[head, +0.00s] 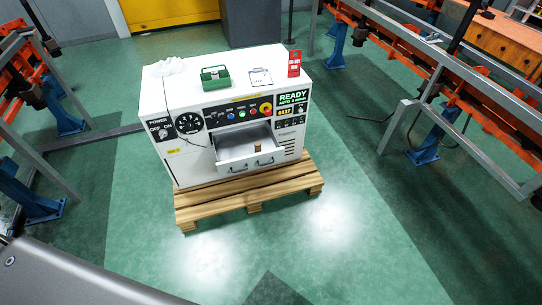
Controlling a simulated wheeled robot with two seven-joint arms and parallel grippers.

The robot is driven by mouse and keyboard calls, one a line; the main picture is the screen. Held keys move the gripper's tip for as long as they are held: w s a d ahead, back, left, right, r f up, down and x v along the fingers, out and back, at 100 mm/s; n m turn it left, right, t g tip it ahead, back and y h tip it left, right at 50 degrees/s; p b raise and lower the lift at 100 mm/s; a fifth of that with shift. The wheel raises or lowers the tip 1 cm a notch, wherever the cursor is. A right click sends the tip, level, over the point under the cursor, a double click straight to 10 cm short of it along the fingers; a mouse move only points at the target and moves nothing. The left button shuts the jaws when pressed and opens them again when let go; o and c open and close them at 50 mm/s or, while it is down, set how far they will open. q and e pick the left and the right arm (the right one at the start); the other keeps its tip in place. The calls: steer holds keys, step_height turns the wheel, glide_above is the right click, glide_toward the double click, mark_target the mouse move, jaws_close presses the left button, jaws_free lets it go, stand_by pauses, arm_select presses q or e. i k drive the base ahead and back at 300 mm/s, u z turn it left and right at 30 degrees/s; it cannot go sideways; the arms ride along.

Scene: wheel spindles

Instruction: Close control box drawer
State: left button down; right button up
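A white control box (178,158) stands on a wooden pallet in the middle of the head view. Its front panel carries a gauge, coloured buttons and a green READY display. Its drawer (250,166) is pulled out at the front and shows its inside. The drawer front has two dark handles. A small brown cylinder (257,147) stands in the drawer. Neither of my grippers shows in the head view. A grey part of my own body fills the bottom left corner.
The wooden pallet (254,200) juts out below the drawer. A green case (215,78), a clipboard (260,78) and a red holder (294,63) are on the box top. Metal rails (470,80) run at the right. The green floor in front is clear.

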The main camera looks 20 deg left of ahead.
mark_target(234, 147)
steer(key=i, duration=1.15)
steer(key=u, duration=0.65)
